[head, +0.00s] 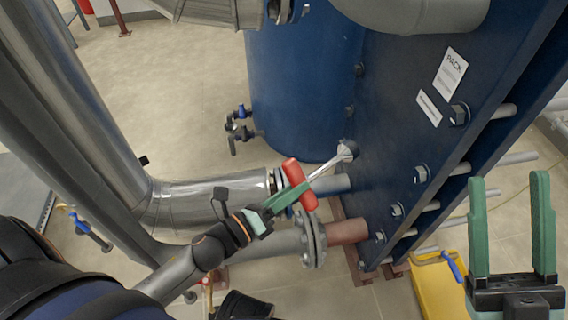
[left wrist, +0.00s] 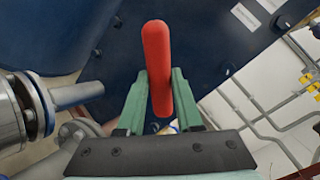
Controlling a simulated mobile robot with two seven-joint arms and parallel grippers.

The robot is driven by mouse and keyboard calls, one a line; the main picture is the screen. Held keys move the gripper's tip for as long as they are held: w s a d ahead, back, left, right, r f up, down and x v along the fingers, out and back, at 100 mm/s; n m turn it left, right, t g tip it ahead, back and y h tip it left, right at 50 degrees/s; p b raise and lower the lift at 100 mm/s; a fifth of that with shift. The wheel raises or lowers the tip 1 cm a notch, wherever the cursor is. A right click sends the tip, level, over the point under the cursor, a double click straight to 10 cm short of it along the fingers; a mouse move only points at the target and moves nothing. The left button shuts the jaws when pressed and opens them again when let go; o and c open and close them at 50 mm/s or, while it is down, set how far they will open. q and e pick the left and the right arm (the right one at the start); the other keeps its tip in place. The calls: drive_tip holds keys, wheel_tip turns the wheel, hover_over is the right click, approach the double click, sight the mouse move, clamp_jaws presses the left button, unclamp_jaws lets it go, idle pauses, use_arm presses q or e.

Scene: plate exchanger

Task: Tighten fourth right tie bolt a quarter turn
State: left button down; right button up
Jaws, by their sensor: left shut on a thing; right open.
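My left gripper (head: 292,194) is shut on the red handle (head: 300,183) of a wrench with a silver shaft (head: 326,165). The red handle also stands upright between my left fingers in the left wrist view (left wrist: 157,62). The wrench's socket end (head: 346,151) is against the blue plate (head: 400,110) at a bolt in its left row; whether it is fully seated is unclear. Other tie bolts show at the right edge, including an upper bolt (head: 460,114), a middle bolt (head: 421,174) and a lower bolt (head: 397,209). My right gripper (head: 513,185) is open and empty at lower right.
Flanged pipes (head: 312,238) run below the wrench, and a large silver pipe (head: 195,203) lies left. A blue tank (head: 290,80) stands behind. A yellow object (head: 437,290) is on the floor near my right gripper. Tie rods (head: 505,110) project right of the plate.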

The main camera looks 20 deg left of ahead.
use_arm(q)
drive_tip(key=s+a+f+m+g+h+p, duration=0.15)
drive_tip(key=s+a+f+g+h, duration=0.25)
drive_tip(key=s+f+g+h, duration=0.45)
drive_tip(key=w+d+r+t+y+b, duration=0.1)
drive_tip(key=w+d, duration=0.3)
drive_tip(key=d, duration=0.4)
drive_tip(key=shift+r+t, duration=0.3)
drive_tip(key=shift+t, duration=0.35)
drive_tip(key=shift+w, duration=0.1)
drive_tip(key=shift+w+d, duration=0.25)
drive_tip(key=shift+d, duration=0.1)
drive_tip(key=shift+w+d, duration=0.3)
drive_tip(key=shift+d, duration=0.1)
drive_tip(key=shift+w+d, duration=0.15)
drive_tip(key=shift+d, duration=0.1)
